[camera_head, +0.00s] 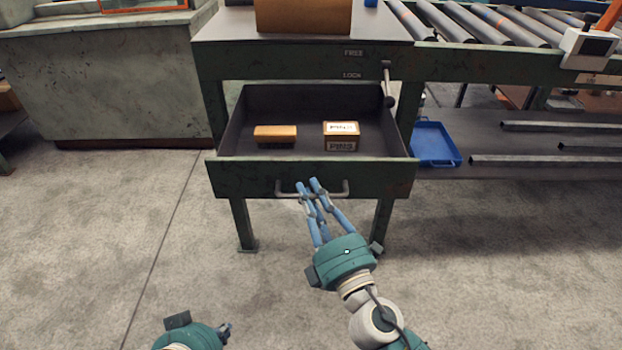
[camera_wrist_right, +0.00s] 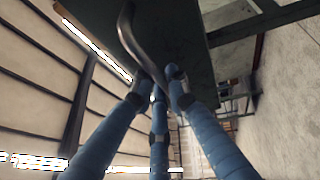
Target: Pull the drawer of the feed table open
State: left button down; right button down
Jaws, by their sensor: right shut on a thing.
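The drawer (camera_head: 248,178) of the dark green feed table (camera_head: 300,58) stands pulled out, with its inside showing. Its metal bar handle (camera_head: 340,190) is on the front panel. My right gripper (camera_head: 310,188) has its blue fingers shut on the handle near the middle of the bar. In the right wrist view the fingers (camera_wrist_right: 160,82) close around the curved handle (camera_wrist_right: 132,38), against the dark drawer front. My left gripper (camera_head: 226,329) is at the bottom left, away from the table; only a small part of its fingers shows.
In the drawer lie a brown-yellow block (camera_head: 275,133) and a box labelled PINS (camera_head: 341,136). A lever (camera_head: 388,85) marked FREE and LOCK is on the table's right. A blue tray (camera_head: 435,143) lies on the lower shelf, under the roller conveyor (camera_head: 490,22). Floor in front is clear.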

jog(key=shift+s+d+f, duration=0.1)
jog(key=shift+s, duration=0.5)
jog(key=c, duration=1.7)
grip_release()
jog(key=shift+s, duration=0.1)
jog(key=v, duration=1.1)
jog(key=shift+s+d+f, duration=0.1)
jog(key=shift+s+d, duration=0.1)
jog(key=shift+s, duration=0.15)
